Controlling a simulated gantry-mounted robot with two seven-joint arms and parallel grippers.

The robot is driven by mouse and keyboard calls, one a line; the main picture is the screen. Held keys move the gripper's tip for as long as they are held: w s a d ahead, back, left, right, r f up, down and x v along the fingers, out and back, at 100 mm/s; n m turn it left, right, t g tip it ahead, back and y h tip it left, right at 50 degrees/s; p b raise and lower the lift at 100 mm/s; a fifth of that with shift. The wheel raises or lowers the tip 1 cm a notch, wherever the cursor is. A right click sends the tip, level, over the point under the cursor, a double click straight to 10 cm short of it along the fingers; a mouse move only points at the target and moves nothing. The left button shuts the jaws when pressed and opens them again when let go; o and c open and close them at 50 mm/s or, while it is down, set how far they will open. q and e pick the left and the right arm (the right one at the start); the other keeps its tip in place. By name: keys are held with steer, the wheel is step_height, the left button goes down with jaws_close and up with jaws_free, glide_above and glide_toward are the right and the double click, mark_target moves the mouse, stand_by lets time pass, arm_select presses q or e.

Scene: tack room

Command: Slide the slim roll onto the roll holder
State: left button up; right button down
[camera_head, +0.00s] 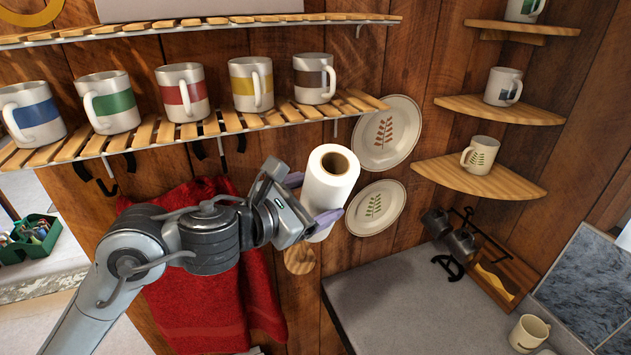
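A slim white roll (329,180) with a brown cardboard core stands nearly upright, slightly tilted, its open top end facing me. My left gripper (310,200) comes in from the left, and its purple fingers lie on either side of the roll and are closed on it. The roll is held up in front of the wooden wall, below the mug shelf. A round wooden piece (300,259) on the wall just below the gripper may be part of the roll holder; I cannot tell. My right gripper is not in view.
A slatted shelf (150,140) with several mugs and black hooks runs above my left arm. A red towel (215,295) hangs below. Two plates (386,133) hang right of the roll. Corner shelves (480,178) hold mugs. The grey counter (390,305) is mostly clear in front.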

mark_target(304, 242)
arm_select(q)
steer(key=shift+w+a+f+b, duration=0.15)
steer(key=shift+w+f+b, duration=0.2)
steer(key=shift+f+b, duration=0.35)
steer(key=shift+w+a+f+b, duration=0.1)
steer(key=shift+w+f+b, duration=0.25)
steer(key=shift+f, duration=0.65)
steer(key=shift+w+a+f+b, duration=0.15)
steer(key=shift+w+f+b, duration=0.2)
steer(key=shift+f+b, duration=0.35)
steer(key=w+f+b, duration=0.1)
steer(key=f+b, duration=0.1)
steer(key=w+f+b, duration=0.1)
steer(key=f+b, duration=0.1)
steer(key=a+f+b, duration=0.1)
steer(key=f+b, duration=0.1)
steer(key=f, duration=0.1)
steer(key=shift+w+a+b, duration=0.1)
steer(key=shift+w+b, duration=0.2)
steer(key=shift+w, duration=0.1)
steer(key=shift+w+a+f+b, duration=0.25)
steer(key=shift+w+f+b, duration=0.35)
steer(key=shift+f+b, duration=0.65)
steer(key=shift+w+a+f+b, duration=0.25)
steer(key=shift+w+f+b, duration=0.3)
steer(key=shift+f+b, duration=0.7)
steer(key=shift+w+a+f+b, duration=0.25)
steer(key=shift+w+f+b, duration=0.35)
steer(key=shift+f+b, duration=0.6)
steer(key=shift+f, duration=0.25)
